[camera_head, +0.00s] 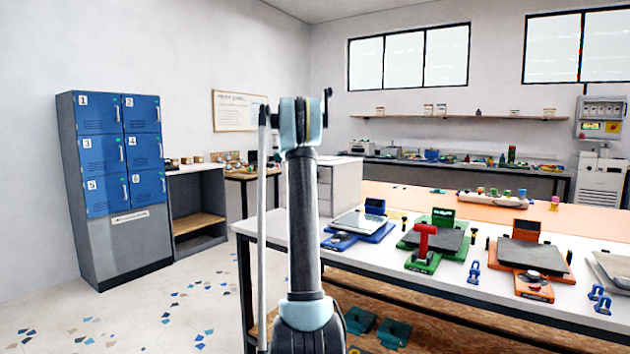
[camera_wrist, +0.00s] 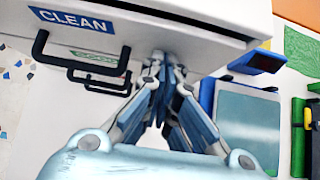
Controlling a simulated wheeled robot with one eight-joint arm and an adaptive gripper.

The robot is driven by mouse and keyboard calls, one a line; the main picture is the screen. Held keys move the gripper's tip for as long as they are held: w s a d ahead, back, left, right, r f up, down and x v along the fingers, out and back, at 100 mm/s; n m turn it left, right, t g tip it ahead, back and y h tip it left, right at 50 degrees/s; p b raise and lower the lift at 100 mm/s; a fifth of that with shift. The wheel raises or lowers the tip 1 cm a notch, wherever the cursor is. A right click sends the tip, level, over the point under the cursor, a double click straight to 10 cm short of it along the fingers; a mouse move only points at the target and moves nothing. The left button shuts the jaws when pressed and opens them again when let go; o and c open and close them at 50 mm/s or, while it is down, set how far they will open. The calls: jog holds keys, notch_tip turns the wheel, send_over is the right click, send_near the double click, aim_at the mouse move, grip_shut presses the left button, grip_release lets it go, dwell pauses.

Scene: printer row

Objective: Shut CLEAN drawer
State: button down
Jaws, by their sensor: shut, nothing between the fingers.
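The CLEAN drawer (camera_wrist: 150,28) has a white front with a blue CLEAN label and a black bar handle in the wrist view. A dark strip runs along the top of its front; I cannot tell how far it stands out. My gripper (camera_wrist: 166,62) is shut and empty, its fingertips at the lower edge of this front, right of the handle. I cannot tell whether they touch it. In the head view the white drawer unit (camera_head: 340,185) stands on the table's left end, partly behind my arm, and my gripper is hidden.
A second handle (camera_wrist: 98,82) with a partly hidden green label shows below the CLEAN front. A blue-framed device (camera_head: 358,226) stands close right of the unit. Green and orange devices (camera_head: 528,262) stand further right on the white table (camera_head: 455,285). Blue lockers (camera_head: 105,150) stand left; floor between is clear.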

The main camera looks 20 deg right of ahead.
jog(key=shift+d+r, duration=0.1)
jog(key=shift+d, duration=0.1)
jog(key=s+a+r, duration=0.7)
jog(key=a, duration=0.3)
jog(key=s+a+f+m+y, duration=0.15)
jog(key=s+a+m, duration=0.25)
jog(key=s, duration=0.4)
jog(key=s+a+f+m+y, duration=0.1)
jog(key=s+a+f+m, duration=0.15)
jog(key=s, duration=0.55)
jog(key=s+a+f+m+g+y, duration=0.1)
jog(key=s+a+f+m, duration=0.4)
jog(key=s+f, duration=0.4)
jog(key=s+a+f+m+g+y, duration=0.1)
jog(key=s+a+f+m, duration=0.5)
jog(key=s, duration=1.3)
jog(key=s+a+f+m+g+y, duration=0.1)
jog(key=s+a+f+m, duration=0.4)
jog(key=s+f, duration=0.8)
jog(key=s+m+y, duration=0.1)
jog(key=s+m, duration=0.1)
jog(key=shift+a+f+m+y, duration=0.3)
jog(key=shift+f+m+y, duration=0.05)
jog(key=shift+s+a, duration=0.1)
